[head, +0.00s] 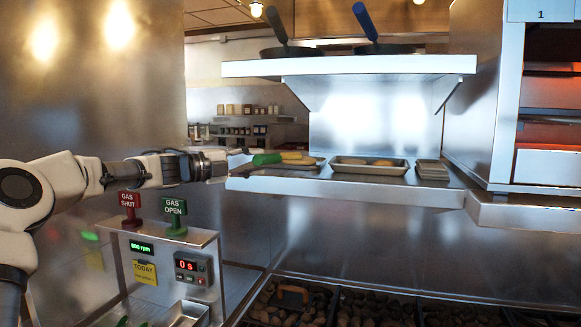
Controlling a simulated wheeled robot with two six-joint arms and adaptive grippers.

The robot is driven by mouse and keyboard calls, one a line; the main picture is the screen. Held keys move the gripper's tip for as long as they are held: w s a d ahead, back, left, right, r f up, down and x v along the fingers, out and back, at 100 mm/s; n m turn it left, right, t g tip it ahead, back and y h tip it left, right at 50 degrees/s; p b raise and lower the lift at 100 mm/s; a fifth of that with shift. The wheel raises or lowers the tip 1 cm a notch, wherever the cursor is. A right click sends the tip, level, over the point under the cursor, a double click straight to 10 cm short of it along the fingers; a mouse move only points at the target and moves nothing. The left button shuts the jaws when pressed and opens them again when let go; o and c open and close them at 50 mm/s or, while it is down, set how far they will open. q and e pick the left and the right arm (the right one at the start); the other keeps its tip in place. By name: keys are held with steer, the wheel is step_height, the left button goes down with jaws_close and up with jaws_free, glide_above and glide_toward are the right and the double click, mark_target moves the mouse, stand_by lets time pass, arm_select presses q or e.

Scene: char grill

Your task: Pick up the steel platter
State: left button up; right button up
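A shallow rimmed metal tray (349,171) with a few pale brown items in it sits on the middle steel shelf (340,187). A smaller flat metal piece, perhaps a stack of platters (432,169), lies to its right on the same shelf. I cannot tell for sure which one is the steel platter. My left gripper (232,161) reaches in from the left at the shelf's left end, beside a green-handled and a yellow-handled tool (267,159). Its fingers are too small and unclear to show whether they are open. My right gripper is not in view.
An upper shelf (350,66) with two dark pans overhangs the middle shelf. Red GAS SHUT (130,203) and green GAS OPEN (174,212) signs stand on a control box below my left arm. Bins of charcoal (375,306) lie below; a rack (545,110) stands right.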

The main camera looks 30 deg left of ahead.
mark_target(275, 158)
arm_select(q)
steer(key=p+x, duration=0.1)
steer(key=x, duration=0.5)
steer(key=shift+d+p, duration=0.2)
steer(key=shift+p, duration=0.2)
steer(key=shift+s+r, duration=0.1)
steer(key=shift+s, duration=0.05)
steer(key=shift+c, duration=0.4)
steer(key=shift+s+r, duration=0.1)
steer(key=shift+s, duration=0.1)
jaws_close()
steer(key=shift+w, duration=0.25)
steer(key=shift+a, duration=0.1)
